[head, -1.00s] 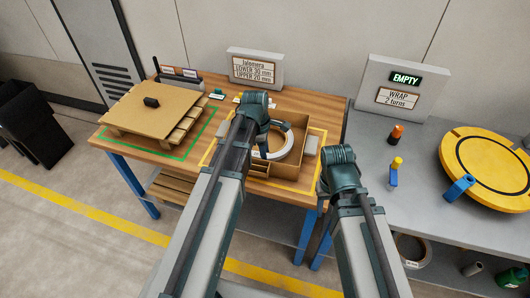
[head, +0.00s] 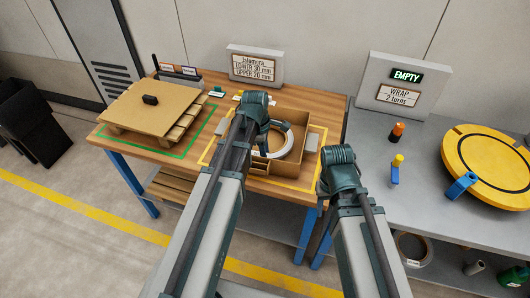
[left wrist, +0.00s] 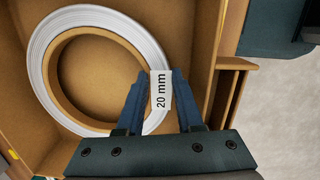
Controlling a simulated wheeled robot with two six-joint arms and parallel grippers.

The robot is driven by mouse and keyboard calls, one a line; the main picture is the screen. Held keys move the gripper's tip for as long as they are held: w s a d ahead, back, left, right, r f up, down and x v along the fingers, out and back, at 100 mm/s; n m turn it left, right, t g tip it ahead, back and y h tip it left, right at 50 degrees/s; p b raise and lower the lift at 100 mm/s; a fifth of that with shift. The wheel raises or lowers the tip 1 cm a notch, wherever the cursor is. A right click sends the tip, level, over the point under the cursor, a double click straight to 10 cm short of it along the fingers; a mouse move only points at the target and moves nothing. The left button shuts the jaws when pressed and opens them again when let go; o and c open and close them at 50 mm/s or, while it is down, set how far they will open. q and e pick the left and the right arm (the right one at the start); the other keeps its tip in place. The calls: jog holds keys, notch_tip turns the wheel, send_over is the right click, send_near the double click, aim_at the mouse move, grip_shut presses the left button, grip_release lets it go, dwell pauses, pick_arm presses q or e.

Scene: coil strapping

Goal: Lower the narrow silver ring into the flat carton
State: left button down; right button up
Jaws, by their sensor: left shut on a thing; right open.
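The narrow silver ring (head: 291,141) lies nearly flat, within the walls of the flat carton (head: 293,170) as seen from the head. In the left wrist view the ring (left wrist: 42,62) shows pale and ridged around an open middle, with carton board (left wrist: 95,75) showing through it. My left gripper (head: 262,148) is shut on the ring's near rim, at a white "20 mm" tag (left wrist: 160,90). Whether the ring touches the carton floor cannot be told. My right gripper (head: 337,178) is open and empty, just right of the carton; its fingertips are mostly hidden.
A pallet with a brown board (head: 150,112) and a small black block stands on the left of the wooden table. A grey bench (head: 425,190) at the right holds a yellow turntable (head: 490,160) and two small capped items. A sign (head: 255,67) stands behind the carton.

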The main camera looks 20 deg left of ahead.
pick_arm(q)
jog(key=shift+f+b, duration=0.75)
jog(key=shift+f, duration=0.05)
jog(key=shift+c, duration=2.4)
grip_release()
notch_tip(320, 180, up, 14)
jog(key=a+p, duration=0.1)
jog(key=p, duration=1.2)
jog(key=shift+s+a+p, duration=0.25)
jog(key=shift+a+p, duration=0.1)
jog(key=shift+f, duration=0.15)
jog(key=s+d+m+y, duration=0.2)
jog(key=s+d+m, duration=1.1)
jog(key=m, duration=1)
jog(key=shift+s+g+y, duration=0.3)
jog(key=shift+s, duration=0.8)
